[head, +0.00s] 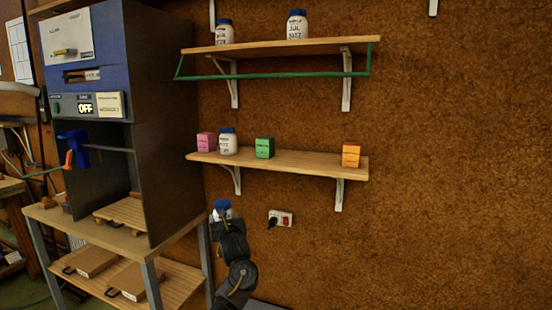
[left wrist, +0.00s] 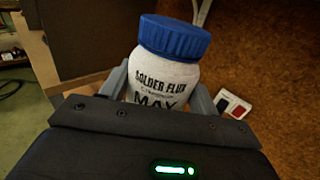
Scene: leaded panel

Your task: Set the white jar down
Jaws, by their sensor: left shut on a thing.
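A white jar (left wrist: 165,76) with a blue lid and a label reading "SOLDER FLUX" and "MAY" is held in my left gripper (left wrist: 160,97). The grey fingers are on both sides of its body; the dark gripper housing hides its lower part. In the head view the held jar (head: 222,204) shows mostly as its blue lid at the end of my left arm, and the left gripper (head: 227,220) is below and left of the lower wall shelf (head: 310,164) in the picture. My right gripper is not in view.
The lower shelf holds a pink box (head: 206,142), another white jar (head: 228,144), a green box (head: 264,148) and an orange box (head: 351,155), with bare board between green and orange. The upper shelf (head: 340,43) holds two jars. A cabinet (head: 160,120) stands left; a socket (head: 283,218) is nearby.

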